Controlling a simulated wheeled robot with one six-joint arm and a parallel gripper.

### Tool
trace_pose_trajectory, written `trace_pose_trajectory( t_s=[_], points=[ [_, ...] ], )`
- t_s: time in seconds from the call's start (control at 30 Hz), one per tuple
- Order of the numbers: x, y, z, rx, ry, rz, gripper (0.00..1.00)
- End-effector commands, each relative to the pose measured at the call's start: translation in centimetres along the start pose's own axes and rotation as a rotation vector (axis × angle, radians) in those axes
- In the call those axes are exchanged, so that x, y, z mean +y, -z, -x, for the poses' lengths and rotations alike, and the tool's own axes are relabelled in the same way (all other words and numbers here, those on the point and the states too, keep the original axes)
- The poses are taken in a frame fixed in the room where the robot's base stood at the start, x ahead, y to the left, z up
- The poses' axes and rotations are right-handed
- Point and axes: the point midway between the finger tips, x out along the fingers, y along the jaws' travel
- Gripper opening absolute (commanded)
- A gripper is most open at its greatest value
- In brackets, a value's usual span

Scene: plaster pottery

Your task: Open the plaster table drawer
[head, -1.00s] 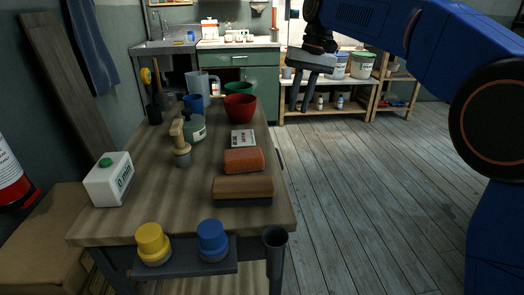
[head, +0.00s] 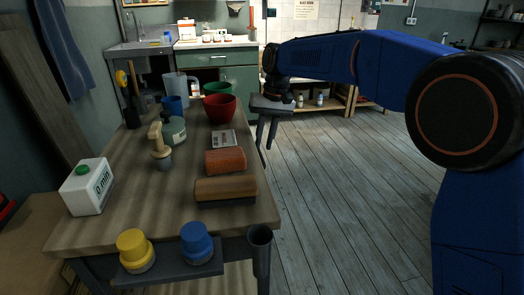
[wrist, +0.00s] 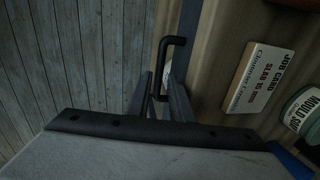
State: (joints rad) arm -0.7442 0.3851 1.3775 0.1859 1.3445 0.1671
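The plaster table (head: 110,215) stands in the left half of the head view; its drawer front is turned away on the right side there. In the wrist view a black bar handle (wrist: 162,52) stands out from the table's side (wrist: 192,45). My gripper (head: 265,147) hangs fingers down beside the table's right edge in the head view. In the wrist view my gripper (wrist: 159,80) is open, with a gap between the fingers, and the handle's near end shows between them. Whether the fingers touch it, I cannot tell. The drawer looks shut, though its edges are hard to see.
A job card (head: 223,139), an orange brick-like block (head: 225,161), a brown block (head: 226,189), and a red bowl (head: 219,108) lie near the table's right edge. Yellow (head: 134,247) and blue (head: 196,241) capped jars sit on the front shelf. The wooden floor (head: 345,190) to the right is clear.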

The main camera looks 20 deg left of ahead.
Motion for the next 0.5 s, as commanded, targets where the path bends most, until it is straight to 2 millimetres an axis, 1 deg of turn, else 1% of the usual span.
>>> trace_pose_trajectory(
  t_s=[0.03, 0.1, 0.2, 0.33, 0.5],
  points=[
    [0.0, -0.1, -0.8, -0.002, 0.000, 0.000, 0.20],
    [0.0, -0.1, -1.8, -0.002, 0.000, 0.000, 0.20],
    [0.0, 0.0, -2.8, -0.001, 0.000, 0.000, 0.20],
    [0.0, 0.0, -3.6, -0.001, 0.000, 0.000, 0.20],
    [0.0, 0.0, -3.9, -0.001, 0.000, 0.000, 0.20]
  ],
)
